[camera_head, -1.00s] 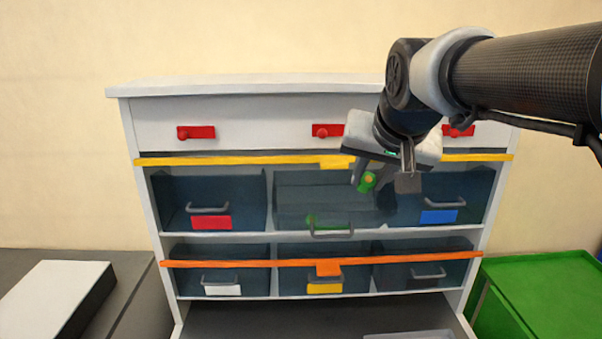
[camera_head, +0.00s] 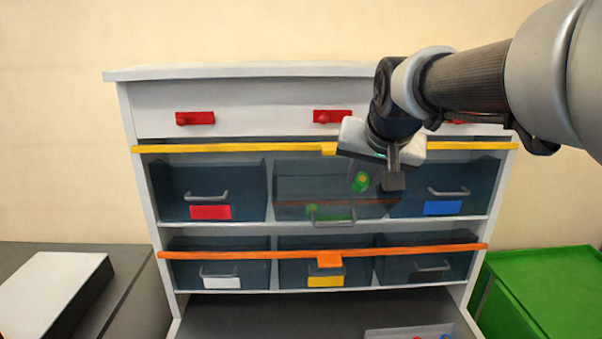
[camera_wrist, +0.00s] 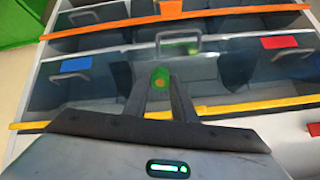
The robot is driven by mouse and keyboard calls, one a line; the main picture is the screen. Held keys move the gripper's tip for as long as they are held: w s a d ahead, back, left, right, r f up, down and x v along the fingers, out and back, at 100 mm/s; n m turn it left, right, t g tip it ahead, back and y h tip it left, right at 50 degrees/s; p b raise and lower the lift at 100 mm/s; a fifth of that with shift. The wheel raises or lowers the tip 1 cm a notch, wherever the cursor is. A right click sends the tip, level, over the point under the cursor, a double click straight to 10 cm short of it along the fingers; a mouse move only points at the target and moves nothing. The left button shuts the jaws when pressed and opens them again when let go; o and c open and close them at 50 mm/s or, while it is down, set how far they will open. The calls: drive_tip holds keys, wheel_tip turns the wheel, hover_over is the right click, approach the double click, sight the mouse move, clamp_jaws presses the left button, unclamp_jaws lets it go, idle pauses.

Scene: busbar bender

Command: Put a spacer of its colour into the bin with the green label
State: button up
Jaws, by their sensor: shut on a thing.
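My gripper (camera_head: 375,182) is shut on a small green spacer (camera_head: 361,181) with an orange-yellow centre. The wrist view shows the spacer (camera_wrist: 160,79) between the fingertips. The spacer is in front of or above the middle bin (camera_head: 290,188) of the upper row; the depth is hard to judge. This bin looks pulled forward, its grey handle (camera_head: 333,222) lower than its neighbours'. Green shows near its handle; whether this is label or contents, I cannot tell. The bin's right part is partly hidden behind my gripper.
A yellow bar (camera_head: 230,148) crosses above the upper bins, an orange bar (camera_head: 220,254) above the lower ones. Red-labelled (camera_head: 210,212) and blue-labelled (camera_head: 442,208) bins flank the middle one. A tray (camera_head: 385,334) lies in the open bottom drawer. A green cabinet (camera_head: 550,280) stands right.

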sight(363, 179)
drive_tip(key=shift+b+x, duration=2.6)
drive_tip(key=shift+x, duration=4.45)
drive_tip(key=o, duration=1.1)
drive_tip(key=p+v, duration=0.2)
drive_tip(key=v, duration=1.5)
drive_tip(key=shift+s, duration=0.2)
drive_tip(key=s+f+n+g, duration=0.1)
drive_tip(key=s+f, duration=0.7)
drive_tip(key=s, duration=0.2)
drive_tip(key=s+f+n+g, duration=0.2)
drive_tip(key=s+f, duration=0.5)
drive_tip(key=s, duration=0.4)
drive_tip(key=r+p, duration=0.4)
drive_tip(key=p, duration=0.1)
drive_tip(key=r+p, duration=0.9)
drive_tip(key=p, duration=0.1)
drive_tip(key=shift+s+r, duration=0.3)
